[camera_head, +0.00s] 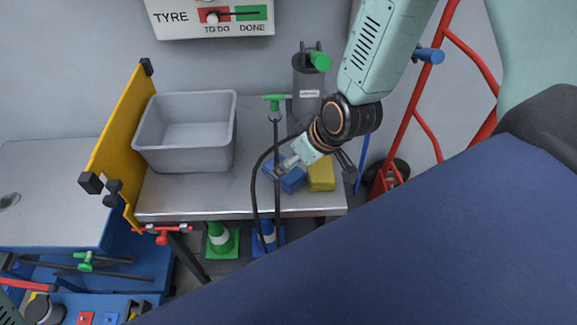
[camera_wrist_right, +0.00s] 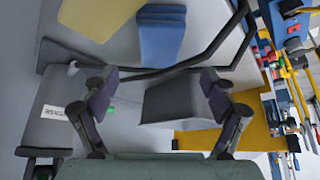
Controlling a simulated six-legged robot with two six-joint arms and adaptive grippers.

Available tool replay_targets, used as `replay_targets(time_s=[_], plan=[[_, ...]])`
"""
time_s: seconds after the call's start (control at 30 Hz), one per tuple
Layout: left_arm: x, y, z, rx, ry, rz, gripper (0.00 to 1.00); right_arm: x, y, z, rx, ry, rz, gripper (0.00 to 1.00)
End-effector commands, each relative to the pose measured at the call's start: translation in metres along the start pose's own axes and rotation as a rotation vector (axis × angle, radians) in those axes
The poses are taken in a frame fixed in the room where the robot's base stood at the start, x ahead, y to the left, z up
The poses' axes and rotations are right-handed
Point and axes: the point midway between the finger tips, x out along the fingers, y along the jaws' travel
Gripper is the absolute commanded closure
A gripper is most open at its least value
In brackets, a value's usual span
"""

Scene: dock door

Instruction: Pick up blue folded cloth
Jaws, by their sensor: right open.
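The blue folded cloth (camera_head: 291,178) lies on the grey worktop, towards its front right. It also shows at the top of the right wrist view (camera_wrist_right: 160,38), beyond the fingertips. My right gripper (camera_head: 289,164) reaches down from the upper right, over or close to the back of the cloth in the head view. In the right wrist view its two fingers (camera_wrist_right: 159,80) are spread with nothing between them. The fingers are apart from the cloth in that view. My left gripper is not in view.
A yellow block or cloth (camera_head: 321,173) lies right beside the blue cloth. A grey bin (camera_head: 186,169) stands to the left on the worktop. A dark canister (camera_head: 307,80) stands behind.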

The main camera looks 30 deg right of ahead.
Motion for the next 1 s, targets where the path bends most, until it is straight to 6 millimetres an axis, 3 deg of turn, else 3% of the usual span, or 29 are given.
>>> replay_targets(time_s=[0.6, 0.9, 1.0], plan=[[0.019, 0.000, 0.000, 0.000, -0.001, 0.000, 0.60, 0.070, 0.000, 0.005, -0.003, -0.001, 0.000, 0.15], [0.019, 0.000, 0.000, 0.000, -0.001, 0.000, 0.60, 0.074, 0.002, 0.003, -0.001, 0.000, 0.000, 0.15], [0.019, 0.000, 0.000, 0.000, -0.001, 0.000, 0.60, 0.075, 0.003, 0.003, 0.000, 0.000, 0.000, 0.22]])
